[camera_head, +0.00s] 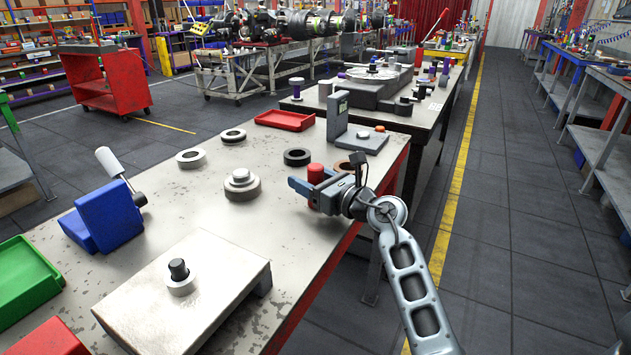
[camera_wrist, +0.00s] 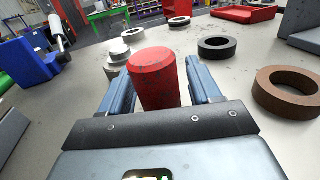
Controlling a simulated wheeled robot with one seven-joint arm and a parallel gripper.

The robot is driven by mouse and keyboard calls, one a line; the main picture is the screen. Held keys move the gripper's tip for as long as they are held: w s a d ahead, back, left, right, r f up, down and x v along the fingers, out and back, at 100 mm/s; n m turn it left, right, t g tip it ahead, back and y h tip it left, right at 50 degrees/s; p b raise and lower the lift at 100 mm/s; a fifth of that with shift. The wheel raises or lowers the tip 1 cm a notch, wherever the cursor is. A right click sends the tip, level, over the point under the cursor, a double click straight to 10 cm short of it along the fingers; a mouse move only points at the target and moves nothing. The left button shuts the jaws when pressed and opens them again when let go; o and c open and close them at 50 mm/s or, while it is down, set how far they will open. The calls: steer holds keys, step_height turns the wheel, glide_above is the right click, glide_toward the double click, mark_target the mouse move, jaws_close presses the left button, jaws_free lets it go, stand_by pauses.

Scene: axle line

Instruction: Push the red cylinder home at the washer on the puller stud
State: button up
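The red cylinder (camera_head: 315,172) stands upright near the right edge of the steel table. My gripper (camera_head: 318,190) is low over the table with its two blue-grey fingers on either side of it. In the wrist view the red cylinder (camera_wrist: 155,80) is between the fingers (camera_wrist: 160,98), with a narrow gap visible on the right; the fingers look open. A dark stud (camera_head: 178,268) stands upright on a raised metal plate (camera_head: 225,262) at the front. A light grey washer (camera_head: 181,286) is around its base. The cylinder's base is partly hidden by my fingers.
A brown ring (camera_head: 344,167) and a black ring (camera_head: 297,157) lie near my gripper. A stacked grey ring piece (camera_head: 241,185) stands mid-table. A grey stand (camera_head: 362,140) is behind. Blue blocks (camera_head: 108,216) and a green tray (camera_head: 22,280) are at left. Bare tabletop lies between cylinder and plate.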

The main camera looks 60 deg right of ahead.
jaws_close()
stand_by(0.3)
